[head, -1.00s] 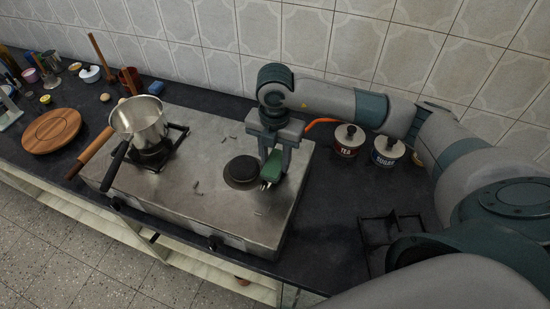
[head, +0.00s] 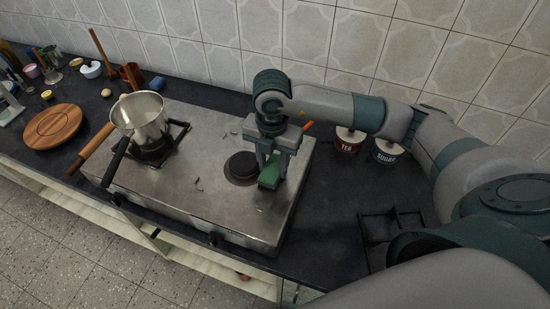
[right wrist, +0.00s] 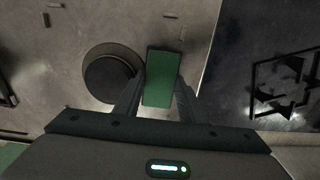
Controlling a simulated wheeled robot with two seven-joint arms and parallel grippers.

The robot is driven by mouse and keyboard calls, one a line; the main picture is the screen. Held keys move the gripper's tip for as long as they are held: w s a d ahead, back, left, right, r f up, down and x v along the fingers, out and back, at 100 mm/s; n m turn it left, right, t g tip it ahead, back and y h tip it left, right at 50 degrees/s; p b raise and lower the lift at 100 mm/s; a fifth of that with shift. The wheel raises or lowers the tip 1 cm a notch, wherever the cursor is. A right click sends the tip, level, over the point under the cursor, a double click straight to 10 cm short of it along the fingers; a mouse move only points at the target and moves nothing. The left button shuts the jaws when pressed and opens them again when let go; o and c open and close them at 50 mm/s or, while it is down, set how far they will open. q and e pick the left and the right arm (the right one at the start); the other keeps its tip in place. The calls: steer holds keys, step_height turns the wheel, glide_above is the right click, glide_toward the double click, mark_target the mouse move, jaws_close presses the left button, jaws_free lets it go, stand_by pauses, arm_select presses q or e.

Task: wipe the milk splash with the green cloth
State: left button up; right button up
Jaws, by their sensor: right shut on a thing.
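The green cloth (head: 270,174) is a folded, block-like piece over the right part of the steel stove top (head: 213,196). My right gripper (head: 271,166) is shut on it, pointing down, just right of a dark round burner plate (head: 241,166). In the right wrist view the cloth (right wrist: 162,78) sits between the two fingers (right wrist: 158,97), beside the burner plate (right wrist: 108,76). I cannot tell whether the cloth touches the steel. I cannot make out a milk splash in either view. My left gripper is not in view.
A steel saucepan (head: 142,114) stands on the left burner, handles toward the front. Tea (head: 348,141) and sugar (head: 385,151) tins stand right of the stove. Small grey bits (head: 198,184) lie on the steel. A black trivet-like frame (head: 391,226) lies at right. A round wooden board (head: 53,127) is far left.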

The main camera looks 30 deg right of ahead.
mark_target(265, 182)
steer(key=shift+s+a, duration=0.25)
steer(key=shift+a, duration=0.25)
steer(key=shift+s+a, duration=0.7)
steer(key=shift+a, duration=0.15)
steer(key=shift+s+a, duration=0.4)
steer(key=shift+a, duration=0.2)
steer(key=shift+f, duration=0.1)
steer(key=shift+d, duration=0.1)
steer(key=shift+s+f, duration=0.15)
